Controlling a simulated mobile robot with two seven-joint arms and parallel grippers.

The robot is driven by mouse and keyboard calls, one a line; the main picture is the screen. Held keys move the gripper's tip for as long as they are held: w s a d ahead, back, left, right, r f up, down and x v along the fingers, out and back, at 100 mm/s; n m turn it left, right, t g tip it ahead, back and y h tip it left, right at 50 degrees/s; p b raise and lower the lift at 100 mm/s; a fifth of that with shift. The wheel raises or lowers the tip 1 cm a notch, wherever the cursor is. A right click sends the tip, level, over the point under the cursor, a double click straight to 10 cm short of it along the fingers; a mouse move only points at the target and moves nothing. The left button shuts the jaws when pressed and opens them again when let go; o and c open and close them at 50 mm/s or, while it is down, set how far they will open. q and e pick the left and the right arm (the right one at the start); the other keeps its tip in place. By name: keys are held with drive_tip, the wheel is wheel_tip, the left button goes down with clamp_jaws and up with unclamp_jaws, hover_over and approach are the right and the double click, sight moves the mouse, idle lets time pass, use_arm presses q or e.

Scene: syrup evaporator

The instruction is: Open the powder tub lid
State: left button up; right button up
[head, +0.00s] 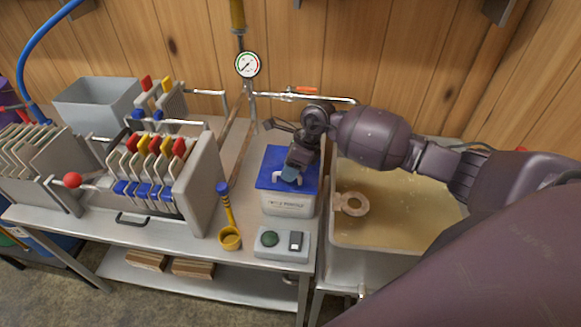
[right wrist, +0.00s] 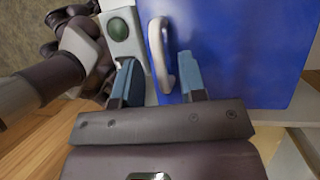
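The powder tub (head: 288,205) is a white box with printed lettering, on the steel bench in the head view. Its flat blue lid (head: 270,165) is on and looks closed. A pale looped handle (head: 279,178) stands on the lid. My right gripper (head: 292,172) is over the lid, its fingers pointing down at the handle. In the right wrist view, the two blue-grey fingers (right wrist: 160,85) are apart, with the handle (right wrist: 157,48) in the gap between them, nearer the right finger; the blue lid (right wrist: 240,45) lies beyond. Contact is unclear.
A pan of amber liquid (head: 400,215) is to the right. A gauge (head: 247,65) and pipe are behind.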

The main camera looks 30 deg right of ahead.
drive_tip(key=shift+c, duration=0.2)
drive_tip(key=c, duration=0.5)
clamp_jaws()
drive_tip(key=shift+w+r, duration=0.1)
